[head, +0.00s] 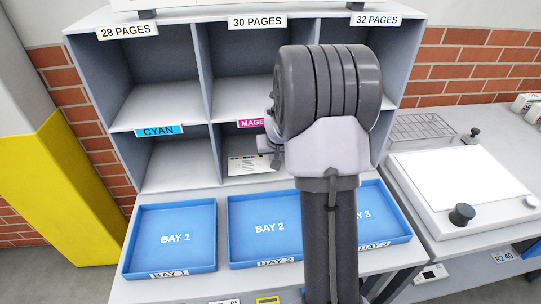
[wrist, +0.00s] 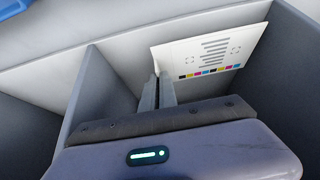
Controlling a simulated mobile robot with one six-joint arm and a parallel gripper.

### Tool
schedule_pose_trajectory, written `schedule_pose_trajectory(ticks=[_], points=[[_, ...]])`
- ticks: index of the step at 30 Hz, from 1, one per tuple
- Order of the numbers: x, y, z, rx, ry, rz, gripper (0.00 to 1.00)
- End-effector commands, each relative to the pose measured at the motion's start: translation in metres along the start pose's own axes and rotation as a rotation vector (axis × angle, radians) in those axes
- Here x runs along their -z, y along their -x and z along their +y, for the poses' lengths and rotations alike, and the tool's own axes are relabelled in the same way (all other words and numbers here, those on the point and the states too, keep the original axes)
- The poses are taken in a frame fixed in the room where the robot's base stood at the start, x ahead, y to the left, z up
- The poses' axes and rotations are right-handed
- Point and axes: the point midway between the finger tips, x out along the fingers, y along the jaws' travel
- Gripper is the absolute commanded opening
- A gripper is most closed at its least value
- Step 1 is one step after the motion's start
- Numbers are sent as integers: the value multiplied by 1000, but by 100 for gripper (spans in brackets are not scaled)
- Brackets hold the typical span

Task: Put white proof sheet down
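The white proof sheet (wrist: 208,50), with grey print and a row of colour patches along one edge, is in the lower middle compartment under the magenta label. In the head view it (head: 252,166) shows low in that compartment, partly hidden by my arm. My gripper (wrist: 160,76) reaches into the compartment with its fingers close together. The sheet's near corner meets the fingertips and seems pinched between them. Whether the sheet touches the compartment floor is hard to tell. My arm hides most of the gripper in the head view.
The grey shelf (head: 203,65) has upright dividers close on both sides of my gripper. Blue trays marked BAY 1 (head: 172,258), BAY 2 (head: 262,250) and BAY 3 (head: 390,222) stand in front. A white-topped device (head: 462,178) and a wire rack (head: 420,127) are at right.

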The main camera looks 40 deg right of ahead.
Motion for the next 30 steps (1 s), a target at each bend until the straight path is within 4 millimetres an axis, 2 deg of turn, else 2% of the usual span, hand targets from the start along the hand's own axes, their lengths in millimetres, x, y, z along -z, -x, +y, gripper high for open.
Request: schedule_pose_trajectory(ticks=[1,2,12,16,24,27,30], points=[[-14,-19,2,-1,-3,-5,0],[-17,-23,2,-1,-5,-5,0],[-18,-23,3,-2,-4,-4,0],[-17,-22,3,-2,-4,-3,24],[-17,-22,3,-2,-4,-3,24],[-14,-14,3,-2,-4,-2,24],[-12,11,3,-2,-4,0,24]])
